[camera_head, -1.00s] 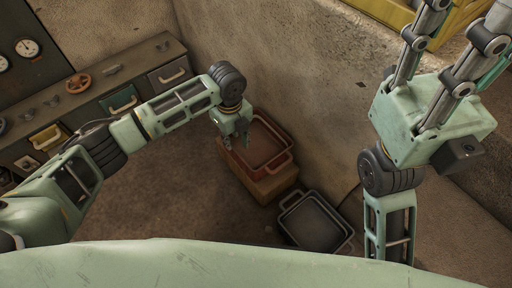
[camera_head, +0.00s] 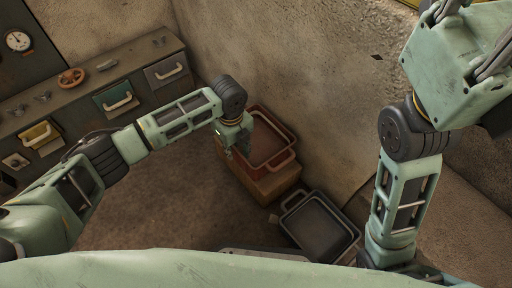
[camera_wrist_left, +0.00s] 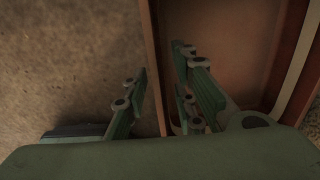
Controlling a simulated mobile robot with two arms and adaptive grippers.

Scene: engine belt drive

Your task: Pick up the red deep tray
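The red deep tray (camera_head: 268,146) stands on a brown box (camera_head: 275,187) against the wall in the head view. My left gripper (camera_head: 236,148) points down at the tray's left side. In the left wrist view the tray (camera_wrist_left: 232,45) fills the upper right. There the left gripper's fingers (camera_wrist_left: 160,65) are apart, one outside the tray's left wall and one on its inner side. The gripper looks open, and I cannot tell whether either finger touches the wall. My right arm comes down at the right of the head view, and its gripper is out of sight.
A dark grey tray (camera_head: 320,228) lies on the floor just right of the box. A cabinet with drawers, gauges and a red handwheel (camera_head: 71,77) runs along the left. The wall rises close behind the tray. Bare floor (camera_head: 180,205) lies left of the box.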

